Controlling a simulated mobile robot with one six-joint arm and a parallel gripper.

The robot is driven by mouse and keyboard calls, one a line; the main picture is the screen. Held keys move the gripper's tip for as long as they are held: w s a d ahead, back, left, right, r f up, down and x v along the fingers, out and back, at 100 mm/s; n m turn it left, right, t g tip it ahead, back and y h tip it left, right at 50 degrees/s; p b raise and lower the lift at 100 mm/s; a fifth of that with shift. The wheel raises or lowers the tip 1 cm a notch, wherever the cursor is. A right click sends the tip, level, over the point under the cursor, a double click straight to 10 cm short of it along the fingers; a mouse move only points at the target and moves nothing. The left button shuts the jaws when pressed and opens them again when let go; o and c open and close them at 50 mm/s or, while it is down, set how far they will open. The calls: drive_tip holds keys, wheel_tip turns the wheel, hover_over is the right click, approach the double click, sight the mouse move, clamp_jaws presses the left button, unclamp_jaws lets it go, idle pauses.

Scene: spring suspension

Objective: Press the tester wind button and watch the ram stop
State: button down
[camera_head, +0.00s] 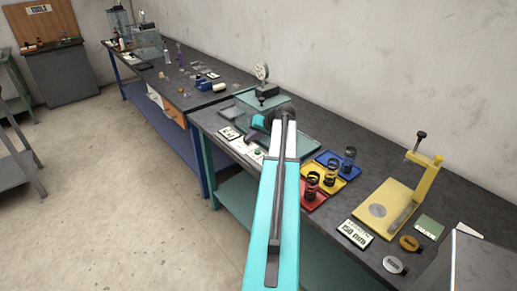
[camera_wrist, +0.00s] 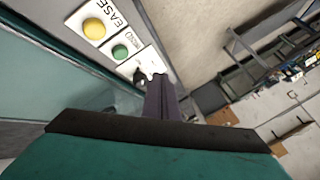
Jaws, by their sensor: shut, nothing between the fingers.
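The wind button is green (camera_wrist: 120,51) on a white label plate in the wrist view. A yellow button (camera_wrist: 94,29) sits beside it on a plate whose lettering ends in "EASE". My gripper (camera_wrist: 154,80) is shut and empty; its dark fingers end over another white plate, beside the green button in the picture. I cannot tell whether they touch anything. The tester's dial gauge (camera_head: 262,71) stands behind my wrist. The ram cannot be made out.
Springs stand on red (camera_head: 313,200), yellow (camera_head: 345,169) and blue (camera_head: 330,158) trays right of my arm. A yellow press stand (camera_head: 400,198) and a "150 mm" sign (camera_head: 355,234) are farther right. Another cluttered bench (camera_head: 170,80) stands beyond.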

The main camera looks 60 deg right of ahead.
wheel_tip(320, 180, up, 4)
hover_over(260, 152)
drive_tip(key=shift+t+h, duration=0.3)
drive_tip(key=shift+a+f, duration=0.1)
drive_tip(key=shift+f, duration=0.05)
drive_tip(key=shift+f+b, duration=0.75)
drive_tip(key=shift+f, duration=1.95)
drive_tip(key=shift+f+b, duration=1)
drive_tip(key=shift+f, duration=0.6)
